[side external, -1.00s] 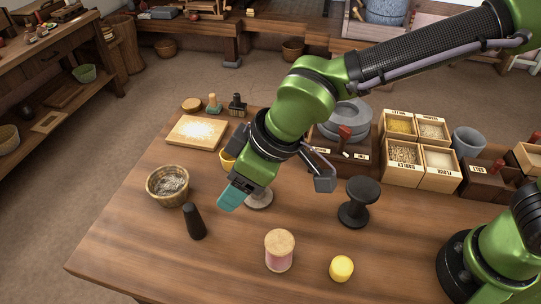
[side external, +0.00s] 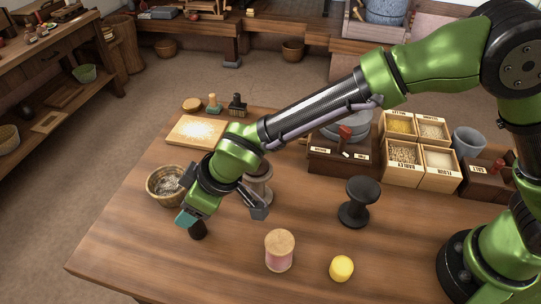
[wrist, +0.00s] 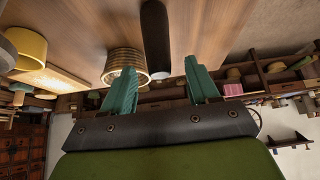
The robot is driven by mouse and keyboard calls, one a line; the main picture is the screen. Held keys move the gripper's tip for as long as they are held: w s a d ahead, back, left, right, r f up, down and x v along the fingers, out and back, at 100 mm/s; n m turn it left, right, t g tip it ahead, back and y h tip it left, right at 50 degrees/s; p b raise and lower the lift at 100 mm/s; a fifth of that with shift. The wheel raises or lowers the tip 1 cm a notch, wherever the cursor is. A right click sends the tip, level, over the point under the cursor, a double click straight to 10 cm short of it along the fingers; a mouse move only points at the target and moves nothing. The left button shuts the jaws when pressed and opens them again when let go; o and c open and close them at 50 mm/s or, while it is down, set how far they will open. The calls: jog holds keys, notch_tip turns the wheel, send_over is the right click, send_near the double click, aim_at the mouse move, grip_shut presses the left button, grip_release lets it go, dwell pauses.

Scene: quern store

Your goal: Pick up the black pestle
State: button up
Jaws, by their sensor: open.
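The black pestle (side external: 198,232) stands on the near left of the wooden table, to the right of the woven basket. In the side view my gripper (side external: 187,217) hangs at its top and covers its upper part. In the wrist view the pestle (wrist: 155,38) shows as a dark rounded bar beyond the two teal fingertips, sideways between them. My gripper (wrist: 160,80) is open, with nothing between its fingers. I cannot tell whether a finger touches the pestle.
The woven basket (side external: 158,188) of grey matter stands close behind my gripper. The near-left table edge is clear.

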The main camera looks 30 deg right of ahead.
aim_at(198, 231)
jog(key=shift+x, duration=1.95)
jog(key=c, duration=1.1)
jog(key=shift+o, duration=0.2)
jog(key=shift+r, duration=0.1)
